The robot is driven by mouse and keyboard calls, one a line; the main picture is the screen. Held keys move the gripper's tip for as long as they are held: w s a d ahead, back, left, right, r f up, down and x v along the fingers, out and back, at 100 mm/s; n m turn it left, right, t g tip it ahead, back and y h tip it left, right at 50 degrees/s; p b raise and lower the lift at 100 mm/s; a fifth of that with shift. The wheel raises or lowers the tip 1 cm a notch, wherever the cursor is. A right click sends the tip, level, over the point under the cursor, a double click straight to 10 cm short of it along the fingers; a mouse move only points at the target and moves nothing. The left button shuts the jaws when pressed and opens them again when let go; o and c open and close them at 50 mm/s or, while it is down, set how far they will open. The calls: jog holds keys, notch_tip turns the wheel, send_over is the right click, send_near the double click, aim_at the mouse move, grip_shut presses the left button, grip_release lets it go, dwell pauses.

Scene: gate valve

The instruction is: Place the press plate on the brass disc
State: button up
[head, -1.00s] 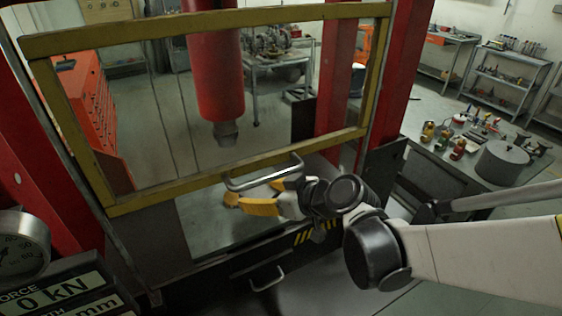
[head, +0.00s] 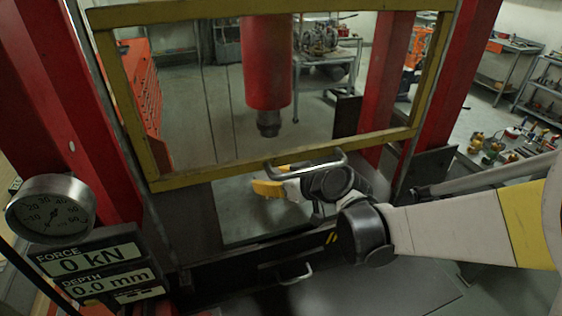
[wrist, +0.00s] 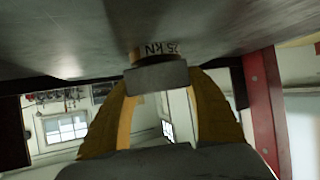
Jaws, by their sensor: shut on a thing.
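My gripper (head: 266,188) has its yellow fingers reaching into the press, below the guard's lower bar in the head view. In the wrist view its two yellow fingers are shut on a grey block-like plate, the press plate (wrist: 157,78). A short round piece with a "kN" marking, apparently the brass disc (wrist: 152,51), lies between the plate and a broad grey metal surface (wrist: 140,30). Plate and disc look very close; whether they touch I cannot tell. In the head view both are hidden by my fingers and wrist.
The yellow guard frame (head: 290,163) with a metal handle (head: 306,164) stands just above my wrist. The red press ram (head: 267,65) hangs above and behind my fingers. Red columns flank the opening. The display (head: 95,262) reads 0 kN and 0.0 mm.

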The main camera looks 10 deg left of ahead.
jog(key=shift+f, duration=0.15)
jog(key=shift+f, duration=0.15)
jog(key=o, duration=1.4)
jog(key=shift+d+r, duration=0.15)
jog(key=shift+r, duration=0.2)
jog(key=p+v, duration=0.2)
jog(key=v, duration=0.9)
jog(key=shift+s+d, duration=0.3)
jog(key=s+d+m+h, duration=0.5)
jog(key=s+d, duration=0.2)
jog(key=d, duration=0.6)
jog(key=s+d+f+m+h, duration=0.1)
jog(key=s+d+m+h, duration=0.3)
jog(key=d, duration=0.9)
jog(key=s+m, duration=0.1)
jog(key=s, duration=0.2)
jog(key=shift+m+h, duration=0.4)
